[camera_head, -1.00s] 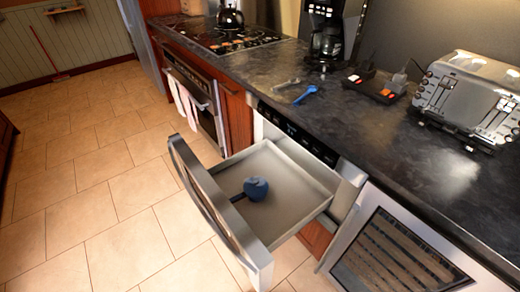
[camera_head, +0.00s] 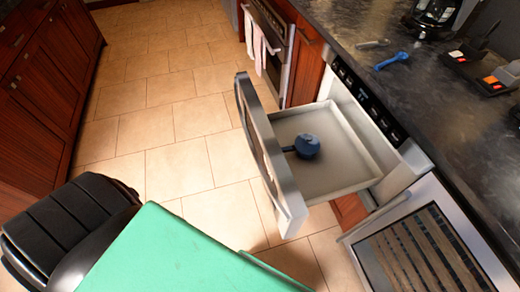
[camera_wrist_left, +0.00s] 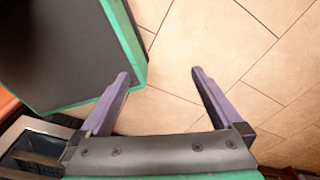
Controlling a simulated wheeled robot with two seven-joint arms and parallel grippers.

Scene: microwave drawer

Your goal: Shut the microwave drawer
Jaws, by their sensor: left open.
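The microwave drawer (camera_head: 342,165) is pulled out from under the counter, its silver front panel (camera_head: 272,150) standing well clear of the cabinet. A small dark-blue pot (camera_head: 307,146) with a handle sits inside the drawer. The microwave's black control strip (camera_head: 365,100) runs above the opening. My left gripper (camera_wrist_left: 160,75) is open and empty in the left wrist view, its two purple fingers spread above the tiled floor. It does not show in the head view, so its distance from the drawer is unclear. My right gripper is in neither view.
The dark counter (camera_head: 430,90) runs along the right, with a blue utensil (camera_head: 392,60) on it. A glass-fronted unit (camera_head: 425,245) stands right of the drawer. Wooden cabinets (camera_head: 40,90) line the left. Tiled floor (camera_head: 165,130) between them is clear.

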